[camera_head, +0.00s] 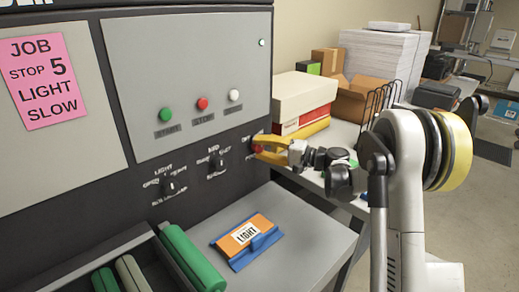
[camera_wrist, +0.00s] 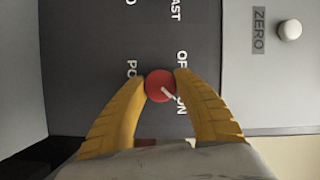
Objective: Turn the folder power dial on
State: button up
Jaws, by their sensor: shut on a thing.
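The folder power dial (camera_wrist: 160,87) is a round red knob with a white pointer mark, on the dark panel. In the wrist view the mark slants to the lower right, toward the ON lettering (camera_wrist: 181,106); the OFF lettering (camera_wrist: 182,62) is above it in the picture. My gripper (camera_wrist: 161,84) has one yellow finger on each side of the knob and is shut on it. In the head view my gripper (camera_head: 259,147) reaches the right end of the panel, and its fingers hide most of the dial.
Left of the dial are two black selector knobs (camera_head: 168,187) and the green, red and white buttons (camera_head: 202,104). Below, an orange LIGHT block in a blue holder (camera_head: 260,248) sits on the grey shelf (camera_head: 310,225). Boxes (camera_head: 304,95) and a wire rack (camera_head: 382,100) stand behind my arm.

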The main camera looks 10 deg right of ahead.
dwell(0.3)
jog(key=o, duration=1.2)
jog(key=shift+a, duration=0.15)
jog(key=v, duration=1.2)
jog(key=shift+f, duration=0.15)
